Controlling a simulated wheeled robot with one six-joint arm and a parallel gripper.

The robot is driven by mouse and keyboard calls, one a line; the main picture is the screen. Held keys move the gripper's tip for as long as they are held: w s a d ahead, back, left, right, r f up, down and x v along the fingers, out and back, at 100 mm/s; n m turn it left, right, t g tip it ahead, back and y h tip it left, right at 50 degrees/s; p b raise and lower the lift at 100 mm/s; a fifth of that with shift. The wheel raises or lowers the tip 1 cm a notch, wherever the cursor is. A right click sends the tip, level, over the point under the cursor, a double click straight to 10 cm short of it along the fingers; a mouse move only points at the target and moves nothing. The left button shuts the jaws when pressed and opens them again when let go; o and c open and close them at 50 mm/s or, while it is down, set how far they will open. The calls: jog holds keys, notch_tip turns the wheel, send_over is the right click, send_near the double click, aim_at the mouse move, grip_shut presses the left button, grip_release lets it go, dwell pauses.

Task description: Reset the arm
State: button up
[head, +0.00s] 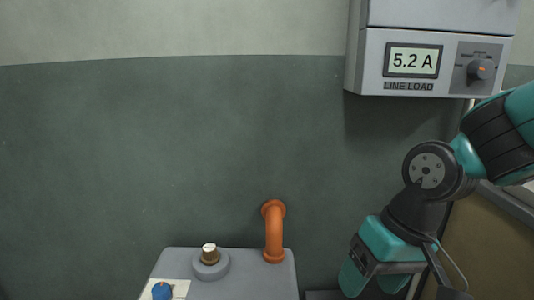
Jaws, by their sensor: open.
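My arm comes in from the right edge in teal and black links and bends down at a round black joint. My gripper (373,284) hangs at its lower end, at the bottom right of the head view. Its two teal ends show apart, and I see nothing between them. The lowest part is cut off by the frame's bottom edge. It is in front of the dark green wall, to the right of the grey machine (240,278) and apart from it in the picture.
The grey machine top carries an orange bent pipe (274,232), a brass-coloured knob (209,253) and a blue button (162,290). The wall's left side is clear.

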jog(key=s+r+n, duration=0.4)
jog(key=s+n, duration=0.1)
jog(key=s, duration=0.5)
notch_tip(320, 180, up, 26)
jog(key=p, duration=2.5)
jog(key=shift+w+m+y+p, duration=0.4)
jog(key=shift+w, duration=0.05)
